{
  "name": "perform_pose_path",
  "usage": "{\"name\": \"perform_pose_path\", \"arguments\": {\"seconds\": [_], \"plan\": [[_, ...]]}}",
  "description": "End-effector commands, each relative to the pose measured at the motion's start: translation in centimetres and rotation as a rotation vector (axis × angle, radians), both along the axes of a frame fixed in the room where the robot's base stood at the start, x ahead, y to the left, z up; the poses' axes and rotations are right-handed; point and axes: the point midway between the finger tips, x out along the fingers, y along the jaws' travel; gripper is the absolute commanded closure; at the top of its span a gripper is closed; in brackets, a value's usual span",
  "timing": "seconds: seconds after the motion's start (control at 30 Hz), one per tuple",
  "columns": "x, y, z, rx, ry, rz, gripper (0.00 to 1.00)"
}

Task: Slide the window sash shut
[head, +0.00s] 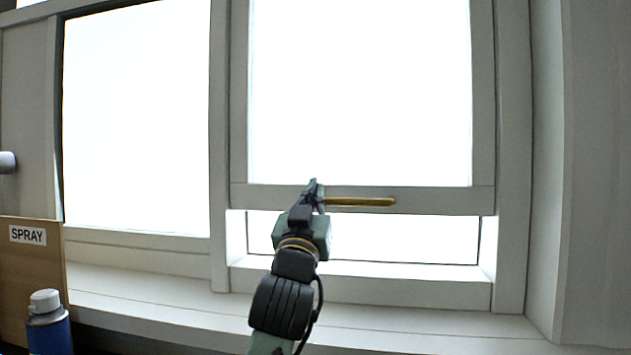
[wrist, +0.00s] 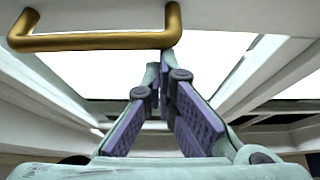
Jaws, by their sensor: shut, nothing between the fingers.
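The white-framed window sash (head: 420,199) is raised, with a bright gap between its bottom rail and the sill frame. A brass bar handle (head: 360,201) runs level along the bottom rail; it also shows across the top of the wrist view (wrist: 95,41). My gripper (head: 314,184) is at the left end of the handle in the head view, hiding that end. In the wrist view my gripper's fingertips (wrist: 164,62) meet close to one bent end of the handle. The fingers are shut with nothing between them. I cannot tell whether they touch the handle.
A fixed window pane (head: 135,120) is to the left. A wooden board marked SPRAY (head: 28,265) and a blue can with a white cap (head: 48,325) stand at the lower left. The window ledge (head: 420,328) is clear. A wall (head: 595,180) closes the right side.

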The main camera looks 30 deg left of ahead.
Motion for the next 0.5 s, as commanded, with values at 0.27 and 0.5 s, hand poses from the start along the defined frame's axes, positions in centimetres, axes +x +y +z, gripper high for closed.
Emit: {"name": "perform_pose_path", "arguments": {"seconds": [0.27, 0.5], "plan": [[0.4, 0.0, -6.5, -0.005, 0.01, -0.002, 1.0], [0.3, 0.0, -7.8, -0.004, 0.008, -0.002, 1.0]]}}
